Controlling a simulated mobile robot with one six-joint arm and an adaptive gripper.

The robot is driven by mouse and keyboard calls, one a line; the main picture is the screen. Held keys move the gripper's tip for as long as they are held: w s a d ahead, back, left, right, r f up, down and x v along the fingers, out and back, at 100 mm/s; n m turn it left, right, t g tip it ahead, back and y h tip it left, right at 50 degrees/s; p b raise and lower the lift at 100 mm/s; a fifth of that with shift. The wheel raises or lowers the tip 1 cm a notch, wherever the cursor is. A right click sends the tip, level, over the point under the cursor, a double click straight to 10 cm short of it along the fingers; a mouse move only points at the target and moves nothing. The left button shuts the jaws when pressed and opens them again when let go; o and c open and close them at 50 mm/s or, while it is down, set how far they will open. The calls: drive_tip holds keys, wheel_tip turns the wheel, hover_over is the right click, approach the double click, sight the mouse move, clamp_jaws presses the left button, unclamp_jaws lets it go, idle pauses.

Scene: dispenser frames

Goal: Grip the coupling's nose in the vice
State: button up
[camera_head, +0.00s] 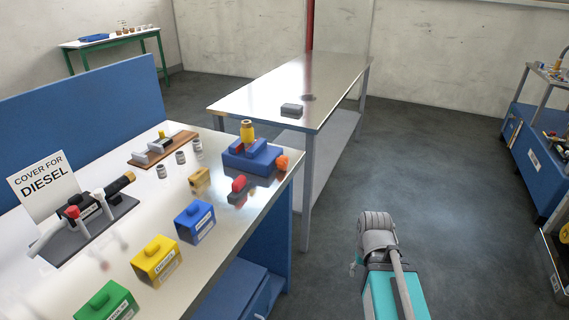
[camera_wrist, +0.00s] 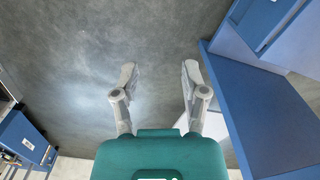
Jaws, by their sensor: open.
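A blue vice (camera_head: 240,161) with an orange knob (camera_head: 282,163) stands at the far right corner of the steel-topped bench. A yellow, brass-like coupling (camera_head: 247,132) stands upright at the vice's top; whether the jaws touch it I cannot tell. My gripper (camera_wrist: 157,78) is open and empty, its two fingers apart over bare floor. In the head view my gripper (camera_head: 376,226) is right of the bench, well away from the vice and coupling. Neither vice nor coupling shows in the wrist view.
On the bench lie a fuel nozzle (camera_head: 90,211), a sign (camera_head: 43,184), blue (camera_head: 194,222), yellow (camera_head: 156,260) and green (camera_head: 105,303) covers, and a red-topped piece (camera_head: 238,187). A second steel table (camera_head: 275,88) stands behind. Floor (camera_head: 440,170) around my gripper is clear.

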drive_tip(key=o, duration=0.4)
drive_tip(key=shift+a, duration=0.15)
drive_tip(key=shift+o, duration=1)
drive_tip(key=shift+w+a, duration=0.15)
drive_tip(key=shift+w, duration=0.05)
drive_tip(key=w+a+r+n+t+y, duration=0.2)
drive_tip(key=w+a+r+n+y, duration=0.3)
drive_tip(key=w+a+n+y, duration=0.4)
drive_tip(key=w+a+r+n+t+y, duration=0.2)
drive_tip(key=w+r+n+y, duration=0.3)
drive_tip(key=w+r+y, duration=0.3)
drive_tip(key=w+r+t, duration=0.1)
drive_tip(key=w+r, duration=0.2)
drive_tip(key=r, duration=0.3)
drive_tip(key=shift+w+t, duration=0.25)
drive_tip(key=shift+t, duration=0.15)
drive_tip(key=shift+a, duration=0.1)
